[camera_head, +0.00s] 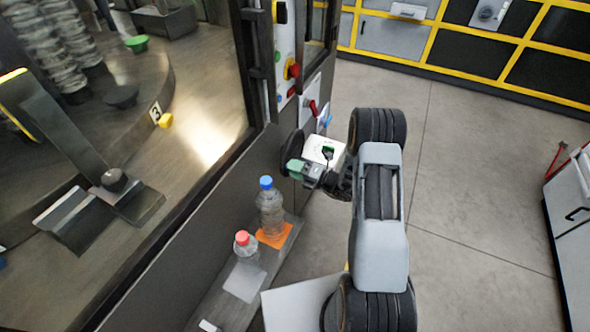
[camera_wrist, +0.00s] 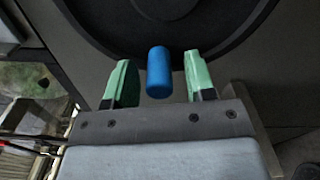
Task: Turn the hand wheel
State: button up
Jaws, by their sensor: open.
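The hand wheel (camera_wrist: 105,25) is a dark round disc that fills the top of the wrist view. In the head view the hand wheel (camera_head: 291,148) shows edge-on at the machine's side, partly hidden by my gripper. A blue handle (camera_wrist: 158,82) stands out from the wheel near its lower rim. My gripper (camera_wrist: 159,72) is open, with one green fingertip on each side of the blue handle and a visible gap on both sides. In the head view my gripper (camera_head: 310,160) is close against the wheel, and the blue handle cannot be made out there.
A shelf below holds a bottle with a blue cap (camera_head: 269,208) and one with a red cap (camera_head: 245,262). A red knob (camera_head: 292,69) sits on the panel above the wheel. The floor (camera_head: 465,150) on the right is open, with a grey cabinet (camera_head: 572,215) beyond.

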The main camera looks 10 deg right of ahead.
jog(key=b+v, duration=0.1)
jog(key=v, duration=1.2)
jog(key=shift+s+d, duration=0.15)
jog(key=shift+d, duration=0.2)
